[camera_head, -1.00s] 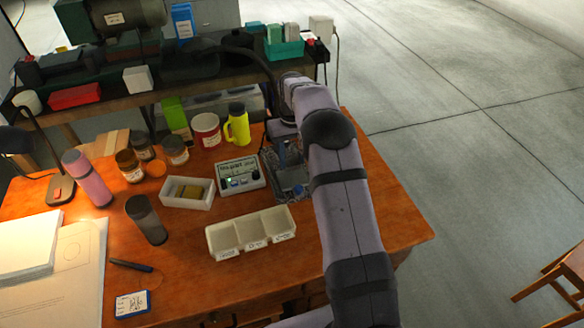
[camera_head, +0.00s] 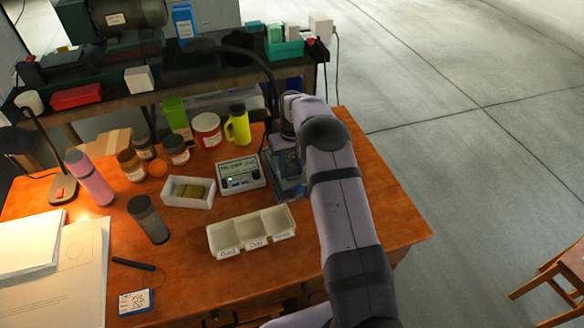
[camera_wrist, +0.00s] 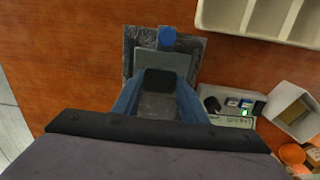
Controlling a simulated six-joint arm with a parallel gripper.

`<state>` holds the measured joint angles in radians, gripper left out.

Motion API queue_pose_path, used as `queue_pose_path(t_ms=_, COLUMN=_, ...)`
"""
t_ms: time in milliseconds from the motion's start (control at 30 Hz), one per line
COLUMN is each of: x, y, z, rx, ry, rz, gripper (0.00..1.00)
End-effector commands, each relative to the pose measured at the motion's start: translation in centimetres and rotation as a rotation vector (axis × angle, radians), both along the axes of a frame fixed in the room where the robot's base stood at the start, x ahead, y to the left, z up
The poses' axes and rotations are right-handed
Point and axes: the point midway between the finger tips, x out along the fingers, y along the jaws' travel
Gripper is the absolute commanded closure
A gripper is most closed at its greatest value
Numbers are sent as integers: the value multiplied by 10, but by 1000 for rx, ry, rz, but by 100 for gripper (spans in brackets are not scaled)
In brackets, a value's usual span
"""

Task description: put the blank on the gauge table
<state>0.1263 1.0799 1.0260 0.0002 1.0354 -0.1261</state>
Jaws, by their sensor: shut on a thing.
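My gripper (camera_wrist: 161,76) is shut on a small dark square block, which I take to be the blank (camera_wrist: 160,86). It shows between the two blue fingers in the wrist view. The gauge table (camera_wrist: 186,64), a grey plate on a dark speckled slab, lies right beyond the fingertips, with a blue knob-like part (camera_wrist: 167,37) at its far edge. I cannot tell whether the blank touches the plate or hangs above it. In the head view my gripper (camera_head: 285,165) and arm cover most of the gauge table, and the blank is hidden.
A gauge readout (camera_head: 239,174) with a green light stands left of the gauge table. A white box (camera_head: 176,201) holding a brass-coloured block is further left. A white three-part tray (camera_head: 226,250) lies in front. Jars, a yellow flask (camera_head: 238,125) and a lamp stand behind and left.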

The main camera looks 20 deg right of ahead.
Motion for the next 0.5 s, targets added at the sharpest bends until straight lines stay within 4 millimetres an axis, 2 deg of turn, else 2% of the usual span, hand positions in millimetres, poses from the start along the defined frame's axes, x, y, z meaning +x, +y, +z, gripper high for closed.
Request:
queue_pose_path(t_ms=100, x=1, y=0, z=-3, rx=0, ry=-2, rz=0, gripper=93)
queue_pose_path(t_ms=133, x=0, y=0, z=-3, rx=0, ry=0, rz=0, gripper=56)
queue_pose_path(t_ms=200, x=0, y=0, z=-3, rx=0, ry=0, rz=0, gripper=43)
queue_pose_path(t_ms=500, x=0, y=0, z=-2, rx=0, ry=0, rz=0, gripper=43)
